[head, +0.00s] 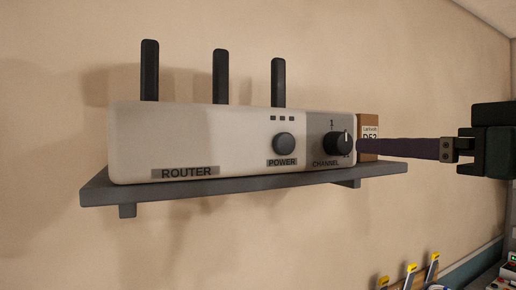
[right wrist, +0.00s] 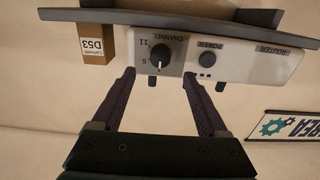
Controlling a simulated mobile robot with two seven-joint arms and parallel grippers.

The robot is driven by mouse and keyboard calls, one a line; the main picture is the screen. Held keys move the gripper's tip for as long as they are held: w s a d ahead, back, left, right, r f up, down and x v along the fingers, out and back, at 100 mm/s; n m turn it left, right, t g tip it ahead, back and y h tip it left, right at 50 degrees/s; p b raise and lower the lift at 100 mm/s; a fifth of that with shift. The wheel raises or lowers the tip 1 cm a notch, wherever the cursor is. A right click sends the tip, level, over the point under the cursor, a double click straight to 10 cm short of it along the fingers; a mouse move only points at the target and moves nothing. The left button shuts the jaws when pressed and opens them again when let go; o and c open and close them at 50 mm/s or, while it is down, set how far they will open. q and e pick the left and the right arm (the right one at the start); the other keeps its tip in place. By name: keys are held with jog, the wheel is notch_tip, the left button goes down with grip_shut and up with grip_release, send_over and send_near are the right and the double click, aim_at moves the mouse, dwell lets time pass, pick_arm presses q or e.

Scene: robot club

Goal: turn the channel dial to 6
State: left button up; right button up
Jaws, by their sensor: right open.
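The white router (head: 190,140) sits on a grey wall shelf (head: 230,184). Its black channel dial (head: 338,144) is on the dark right part of the front. In the head view its white pointer line points about straight up, near the 1 mark. In the upside-down right wrist view the dial (right wrist: 160,55) shows with marks 6 and 11 beside it. My right gripper (right wrist: 159,75) is open, its two purple fingers pointing at the dial, one to either side, with nothing between them. My left gripper is not in view.
A round power knob (head: 283,144) is left of the dial. Three black antennas (head: 220,76) rise behind the router. Yellow-topped items (head: 410,273) stand below right. Space before the router's left part is clear.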

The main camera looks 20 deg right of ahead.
aim_at(345, 144)
jog(key=w+p, duration=0.1)
jog(key=w, duration=0.1)
jog(key=w+p, duration=0.3)
jog(key=w, duration=0.2)
jog(key=shift+a+r+p, duration=0.2)
jog(key=shift+a+p, duration=0.05)
jog(key=shift+p, duration=0.15)
jog(key=shift+w+a+f, duration=0.1)
jog(key=shift+w+f, duration=0.1)
jog(key=shift+w, duration=0.25)
jog(key=c, duration=0.7)
grip_shut()
